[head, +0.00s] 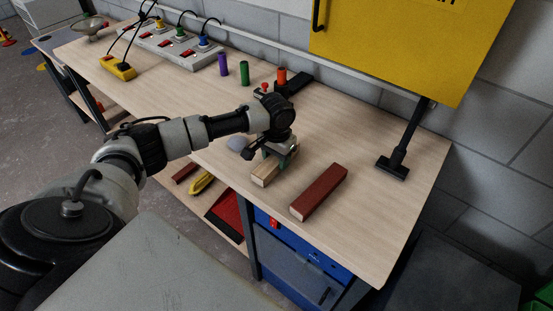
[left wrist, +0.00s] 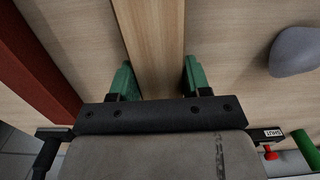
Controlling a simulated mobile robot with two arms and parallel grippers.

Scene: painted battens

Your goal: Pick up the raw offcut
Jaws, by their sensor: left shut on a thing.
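The raw offcut (head: 265,170), a short bare-wood batten, is on the workbench top at its front right part. In the left wrist view the raw offcut (left wrist: 152,45) runs between the green fingers of my left gripper (left wrist: 158,80). In the head view my left gripper (head: 280,155) is over the far end of the offcut and shut on it. I cannot tell whether the offcut is touching the bench or just above it. A dark red painted batten (head: 319,191) lies to its right, apart from it; it also shows in the left wrist view (left wrist: 38,60). My right gripper is not in view.
A grey rounded lump (head: 238,143) is left of the gripper. Purple (head: 223,64), green (head: 245,72) and orange (head: 282,76) cylinders stand behind. A power strip (head: 165,45) is at the back left.

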